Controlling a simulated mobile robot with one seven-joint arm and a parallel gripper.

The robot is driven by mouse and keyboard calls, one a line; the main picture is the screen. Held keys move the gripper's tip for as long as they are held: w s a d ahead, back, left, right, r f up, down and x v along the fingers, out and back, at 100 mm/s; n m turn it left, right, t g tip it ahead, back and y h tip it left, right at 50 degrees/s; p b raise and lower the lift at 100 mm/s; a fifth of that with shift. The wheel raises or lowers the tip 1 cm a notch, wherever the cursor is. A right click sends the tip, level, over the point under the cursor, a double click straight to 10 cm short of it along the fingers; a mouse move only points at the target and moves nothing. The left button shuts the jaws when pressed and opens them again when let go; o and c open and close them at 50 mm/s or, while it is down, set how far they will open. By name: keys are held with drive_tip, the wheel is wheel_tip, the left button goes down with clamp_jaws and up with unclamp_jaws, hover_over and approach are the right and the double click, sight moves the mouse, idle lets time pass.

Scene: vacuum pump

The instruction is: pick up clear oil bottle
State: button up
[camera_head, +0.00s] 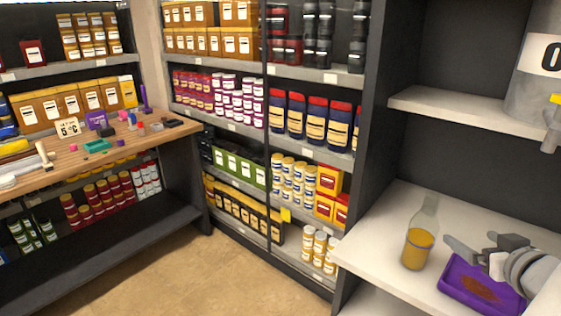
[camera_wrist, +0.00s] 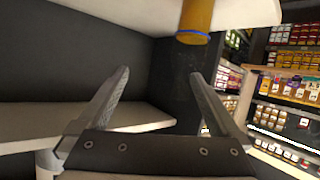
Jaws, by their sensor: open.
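The clear oil bottle (camera_head: 418,244) stands upright on the white shelf at the right of the head view, with amber oil in its lower part. In the wrist view its amber lower part (camera_wrist: 196,18) with a blue ring shows at the top edge, and the rest is cut off. My gripper (camera_head: 465,247) is just right of the bottle in the head view, fingers towards it. In the wrist view my gripper (camera_wrist: 160,85) has its fingers wide apart with nothing between them. The bottle appears beyond the fingertips and is not held.
A purple tray (camera_head: 452,300) with a brown stain lies on the white shelf (camera_head: 375,235) below my gripper. A grey container (camera_head: 535,85) with a yellow-topped spout is at upper right. Stocked shelves and a wooden bench (camera_head: 100,160) stand at left.

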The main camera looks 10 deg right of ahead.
sight(415, 228)
drive_tip(key=w+a+f+y+p, duration=0.1)
drive_tip(key=p, duration=0.3)
drive_tip(key=w+a+f+y+p, duration=0.1)
drive_tip(key=a+p, duration=0.1)
drive_tip(key=p, duration=0.2)
drive_tip(key=shift+w+a+f+n+t+p, duration=0.1)
drive_tip(key=shift+w+f+n+t+p, duration=0.2)
drive_tip(key=shift+f+n, duration=0.1)
drive_tip(key=x, duration=0.8)
drive_tip(key=b+x, duration=0.1)
drive_tip(key=x, duration=0.3)
drive_tip(key=shift+w+a+f, duration=0.1)
drive_tip(key=shift+w+f, duration=0.15)
drive_tip(key=shift+f, duration=0.25)
drive_tip(key=c, duration=1.6)
